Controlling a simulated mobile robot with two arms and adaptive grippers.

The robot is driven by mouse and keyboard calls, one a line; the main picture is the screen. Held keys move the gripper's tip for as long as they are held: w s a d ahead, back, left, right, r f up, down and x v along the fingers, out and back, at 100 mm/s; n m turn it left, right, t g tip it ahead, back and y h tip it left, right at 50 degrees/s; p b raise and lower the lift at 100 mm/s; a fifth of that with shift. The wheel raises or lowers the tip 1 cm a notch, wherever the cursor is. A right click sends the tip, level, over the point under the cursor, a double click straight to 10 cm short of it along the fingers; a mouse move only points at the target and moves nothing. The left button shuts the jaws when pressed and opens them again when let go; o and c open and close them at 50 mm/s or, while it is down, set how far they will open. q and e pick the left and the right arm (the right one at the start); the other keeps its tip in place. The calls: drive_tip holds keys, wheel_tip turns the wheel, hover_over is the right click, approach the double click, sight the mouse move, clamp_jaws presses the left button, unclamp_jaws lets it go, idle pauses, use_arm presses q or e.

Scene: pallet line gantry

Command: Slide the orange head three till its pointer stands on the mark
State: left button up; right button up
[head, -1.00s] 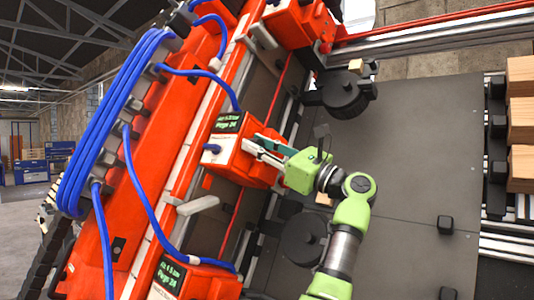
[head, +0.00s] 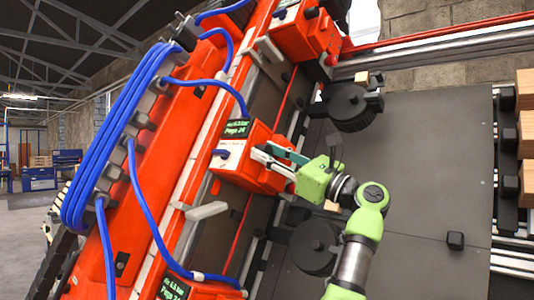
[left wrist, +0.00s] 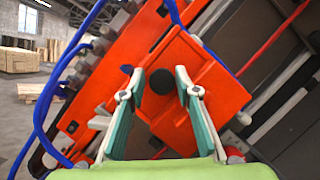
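Several orange heads sit along the orange beam. The middle orange head (head: 240,165) has a small green-lettered display and a blue hose. I cannot read which head is number three. My left gripper (head: 266,154) is at the right face of this middle head. In the left wrist view the same orange head (left wrist: 205,85) fills the middle, with a round black knob (left wrist: 158,81) on it. The open fingers of my left gripper (left wrist: 160,88) stand either side of the knob; I cannot tell if they touch it. I cannot make out a pointer or mark. My right gripper is out of view.
Another orange head (head: 302,30) is farther up the beam, and one (head: 190,288) is nearer, at the bottom. Blue hoses (head: 112,130) loop at the left. A grey plate (head: 430,180) lies to the right, with black round parts (head: 316,247) at its left edge and wooden blocks beyond.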

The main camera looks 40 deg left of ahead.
use_arm(q)
drive_tip(key=v, duration=1.1)
drive_tip(key=shift+d, duration=0.2)
drive_tip(key=shift+w+f, duration=0.1)
